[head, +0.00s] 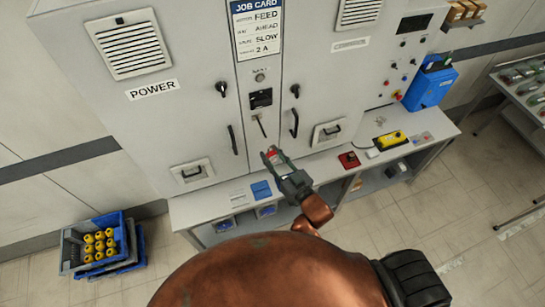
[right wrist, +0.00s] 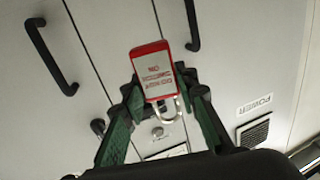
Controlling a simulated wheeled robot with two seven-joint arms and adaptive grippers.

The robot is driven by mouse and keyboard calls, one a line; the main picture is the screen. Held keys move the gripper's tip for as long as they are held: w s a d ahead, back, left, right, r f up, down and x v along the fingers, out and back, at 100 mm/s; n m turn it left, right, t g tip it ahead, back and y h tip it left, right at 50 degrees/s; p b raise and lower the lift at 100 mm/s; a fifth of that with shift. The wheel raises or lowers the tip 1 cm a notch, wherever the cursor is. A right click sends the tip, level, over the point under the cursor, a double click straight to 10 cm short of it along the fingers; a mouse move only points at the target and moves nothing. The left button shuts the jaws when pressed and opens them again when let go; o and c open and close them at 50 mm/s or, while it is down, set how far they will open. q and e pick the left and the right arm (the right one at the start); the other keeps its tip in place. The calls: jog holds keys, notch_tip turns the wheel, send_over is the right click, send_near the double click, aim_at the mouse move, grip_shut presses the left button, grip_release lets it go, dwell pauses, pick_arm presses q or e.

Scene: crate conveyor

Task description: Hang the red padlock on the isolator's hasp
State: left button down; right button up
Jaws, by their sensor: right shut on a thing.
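The red padlock (head: 271,154) is between the fingers of my right gripper (head: 272,157), in front of the grey cabinet's narrow middle panel. In the right wrist view, the red padlock (right wrist: 152,70), with a white label, sits between the green-sided fingers of my right gripper (right wrist: 155,85). Its silver shackle (right wrist: 167,112) points toward the bottom of that upside-down picture. The black square fitting (head: 261,98) on the middle panel, apparently the isolator, is above the padlock, with a slim metal lever (head: 259,126) below it. The padlock is apart from both. I cannot make out the hasp. My left gripper is not in view.
Black door handles (head: 294,123) and rotary knobs (head: 222,89) flank the middle panel. A shelf along the cabinet's foot holds a blue item (head: 261,190), a red item (head: 349,160) and a yellow device (head: 391,140). Blue crates (head: 123,226) stand on the floor at left.

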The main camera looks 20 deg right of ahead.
jog(key=w+f+b, duration=0.1)
jog(key=w+b, duration=0.2)
jog(key=w, duration=0.5)
jog(key=shift+w+a+f, duration=0.15)
jog(key=shift+w+f, duration=0.05)
jog(key=shift+w, duration=0.2)
dwell(0.6)
dwell(0.5)
jog(key=o, duration=1.3)
jog(key=shift+f, duration=0.1)
jog(key=shift+c, duration=0.2)
